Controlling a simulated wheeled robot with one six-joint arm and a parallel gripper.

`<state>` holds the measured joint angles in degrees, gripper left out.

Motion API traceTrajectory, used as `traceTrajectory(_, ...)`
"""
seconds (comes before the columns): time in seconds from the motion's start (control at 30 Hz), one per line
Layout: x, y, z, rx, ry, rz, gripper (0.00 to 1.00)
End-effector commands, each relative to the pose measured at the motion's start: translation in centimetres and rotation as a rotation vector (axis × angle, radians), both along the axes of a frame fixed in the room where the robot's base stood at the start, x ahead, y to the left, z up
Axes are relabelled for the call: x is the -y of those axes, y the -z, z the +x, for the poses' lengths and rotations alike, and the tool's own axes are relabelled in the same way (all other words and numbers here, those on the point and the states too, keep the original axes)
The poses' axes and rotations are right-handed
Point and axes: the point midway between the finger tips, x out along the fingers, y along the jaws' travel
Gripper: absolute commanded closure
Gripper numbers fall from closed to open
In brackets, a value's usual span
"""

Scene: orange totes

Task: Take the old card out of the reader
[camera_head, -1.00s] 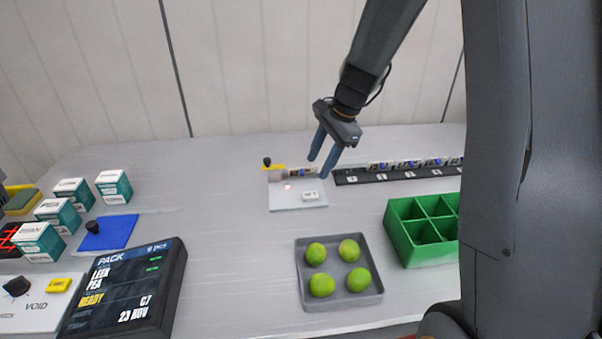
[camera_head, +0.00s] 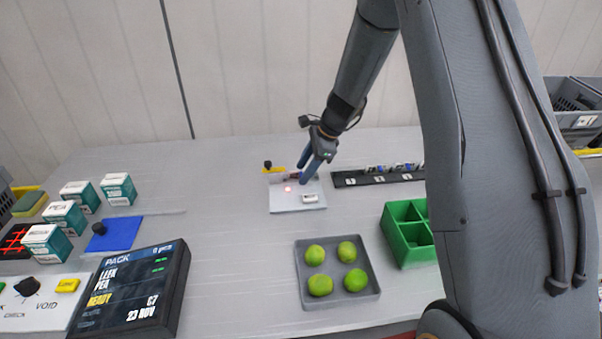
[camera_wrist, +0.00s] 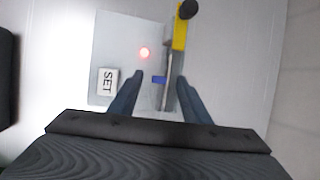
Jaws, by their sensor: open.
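The card reader is a pale plate (camera_head: 290,197) at the back middle of the table. It has a glowing red light (camera_head: 288,189), a small white SET button (camera_head: 310,198) and a yellow arm with a black knob (camera_head: 268,165). My gripper (camera_head: 305,176) is open, pointing down at the reader's back edge, and partly hides the card there. In the wrist view the fingers (camera_wrist: 160,77) stand on either side of a thin upright strip with a blue patch (camera_wrist: 159,79), seemingly the card in the reader's slot. A gap shows beside each finger.
A black rack (camera_head: 378,179) with several cards stands right of the reader. A grey tray of green fruit (camera_head: 304,299) and a green divided box (camera_head: 414,252) are nearer. Teal-white boxes (camera_head: 118,188), a blue pad (camera_head: 113,234) and a display (camera_head: 130,293) are at left.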

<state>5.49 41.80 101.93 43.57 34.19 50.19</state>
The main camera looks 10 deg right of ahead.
Motion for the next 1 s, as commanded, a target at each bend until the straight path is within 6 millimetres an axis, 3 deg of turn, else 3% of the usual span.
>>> traceTrajectory(0.3, -0.2, 0.5, 0.1, 0.001, -0.001, 0.000, 0.57)
traceTrajectory(0.57, -0.2, 0.5, 0.1, 0.001, -0.001, 0.000, 0.99)
traceTrajectory(0.83, -0.2, 0.3, 0.2, 0.002, 0.000, 0.000, 1.00)
traceTrajectory(1.0, -0.2, -1.3, 0.2, 0.005, -0.001, 0.000, 1.00)
